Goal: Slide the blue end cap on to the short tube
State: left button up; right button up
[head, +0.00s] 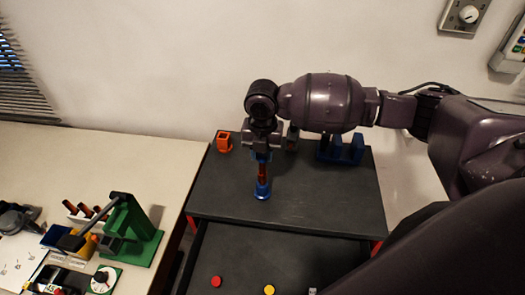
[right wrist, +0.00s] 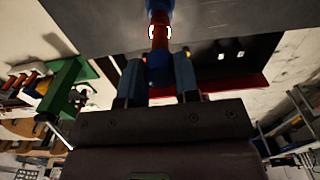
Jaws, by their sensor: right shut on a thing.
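My right gripper (head: 262,153) points down over the dark table and is shut on the blue end cap (right wrist: 158,70). In the right wrist view the cap sits between the two fingers of the gripper (right wrist: 158,80). The short reddish tube (head: 262,172) stands upright in a blue base (head: 263,191) on the table. The tube also shows in the right wrist view (right wrist: 159,38), in line with the cap, with white marks on it. The cap meets the tube's upper end; I cannot tell how far it is over it. My left gripper is out of view.
An orange block (head: 224,142) stands at the table's back left and a blue cradle (head: 340,150) at its back right. A red disc (head: 216,281) and a yellow disc (head: 269,289) lie lower in front. A green stand (head: 130,235) is on the left bench. The tabletop around the base is clear.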

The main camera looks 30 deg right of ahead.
jog(key=o, duration=0.9)
jog(key=shift+o, duration=0.2)
notch_tip(320, 180, up, 11)
jog(key=shift+b, duration=0.4)
jog(key=shift+f, duration=0.15)
